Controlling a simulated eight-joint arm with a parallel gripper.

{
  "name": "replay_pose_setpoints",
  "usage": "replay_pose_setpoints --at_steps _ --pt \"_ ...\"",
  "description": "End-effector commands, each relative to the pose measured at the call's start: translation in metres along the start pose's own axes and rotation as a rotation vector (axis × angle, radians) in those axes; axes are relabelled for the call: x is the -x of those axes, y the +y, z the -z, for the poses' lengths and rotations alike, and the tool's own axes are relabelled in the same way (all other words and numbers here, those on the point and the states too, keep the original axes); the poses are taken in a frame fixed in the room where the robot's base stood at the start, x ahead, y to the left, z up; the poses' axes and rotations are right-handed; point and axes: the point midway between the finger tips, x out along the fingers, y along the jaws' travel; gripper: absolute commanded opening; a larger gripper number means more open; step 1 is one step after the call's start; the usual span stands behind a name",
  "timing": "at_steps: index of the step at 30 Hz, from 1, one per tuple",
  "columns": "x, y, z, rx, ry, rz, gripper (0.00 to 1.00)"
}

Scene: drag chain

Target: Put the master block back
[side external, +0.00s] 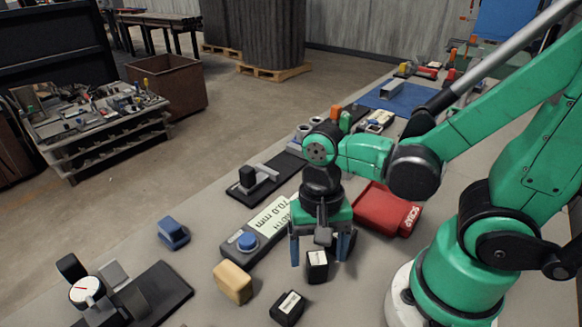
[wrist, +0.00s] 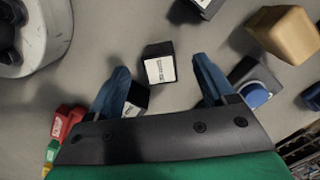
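Several small black blocks with white labels stand on the grey table; the labels are too small to read, so I cannot tell which is the master block. One black block (side external: 317,266) stands just below my gripper (side external: 318,255). In the wrist view this black block (wrist: 158,66) sits ahead of the gap between the fingertips. My gripper is open, its blue fingers apart, with nothing clamped. A second black block (side external: 288,308) lies nearer the front. A third black block (wrist: 136,97) is partly hidden behind the left finger in the wrist view.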

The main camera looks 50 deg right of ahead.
Motion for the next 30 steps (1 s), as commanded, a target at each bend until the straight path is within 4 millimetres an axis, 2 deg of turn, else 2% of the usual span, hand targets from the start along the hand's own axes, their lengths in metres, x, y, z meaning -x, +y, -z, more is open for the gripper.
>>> replay_pose_setpoints --at_steps 8,22,30 --pt "0.003 0.000 0.000 0.000 0.000 0.000 0.76" --pt "0.045 0.000 0.000 -0.001 0.000 0.000 0.76" --pt "0.056 0.000 0.000 0.000 0.000 0.000 0.76"
